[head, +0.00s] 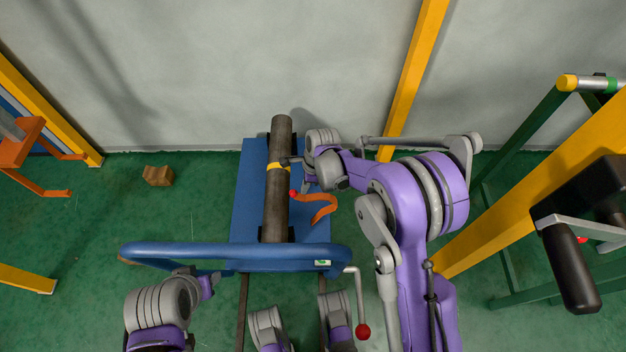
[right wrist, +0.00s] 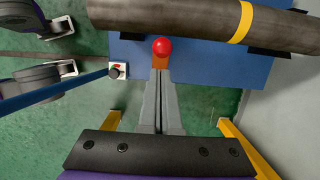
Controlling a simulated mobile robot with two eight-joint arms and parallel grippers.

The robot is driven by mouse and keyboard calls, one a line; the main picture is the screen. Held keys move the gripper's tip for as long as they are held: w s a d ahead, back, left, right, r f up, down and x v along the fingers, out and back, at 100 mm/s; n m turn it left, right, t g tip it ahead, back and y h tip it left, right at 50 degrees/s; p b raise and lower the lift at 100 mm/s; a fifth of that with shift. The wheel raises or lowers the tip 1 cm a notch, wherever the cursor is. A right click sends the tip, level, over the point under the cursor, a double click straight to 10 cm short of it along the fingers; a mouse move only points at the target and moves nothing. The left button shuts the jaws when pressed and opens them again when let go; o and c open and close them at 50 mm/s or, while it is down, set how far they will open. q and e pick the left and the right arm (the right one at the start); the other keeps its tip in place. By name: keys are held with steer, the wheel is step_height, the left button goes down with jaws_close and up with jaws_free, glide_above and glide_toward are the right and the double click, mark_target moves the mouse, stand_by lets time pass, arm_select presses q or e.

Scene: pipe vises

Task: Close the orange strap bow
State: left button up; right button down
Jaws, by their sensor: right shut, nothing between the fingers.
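The orange strap bow (head: 323,209) is a curved strap that stands out to the right of the dark pipe (head: 276,205) over the blue bench plate (head: 246,190). Its red ball knob (head: 293,194) is beside the pipe. The right wrist view shows the knob (right wrist: 162,47) and a short piece of the orange strap (right wrist: 158,67) just beyond my fingertips. My right gripper (head: 305,186) is shut and empty, close to the knob; its fingers (right wrist: 161,76) point at it. I cannot tell whether they touch. Part of my left arm shows at lower left, but its fingers do not.
The pipe has a yellow band (head: 277,166). A blue bar (head: 215,249) crosses in front of the bench, with a red-knobbed crank (head: 357,300) at its right end. A yellow post (head: 412,70) stands behind. A brown block (head: 158,176) lies on the green floor to the left.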

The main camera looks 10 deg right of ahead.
steer(key=shift+w+a+f, duration=0.15)
steer(key=shift+a+f, duration=0.2)
steer(key=shift+a, duration=0.25)
steer(key=w+a+f+h+b, duration=0.1)
steer(key=a, duration=0.6)
steer(key=shift+w+f, duration=0.3)
steer(key=shift+f, duration=0.1)
steer(key=shift+d, duration=0.1)
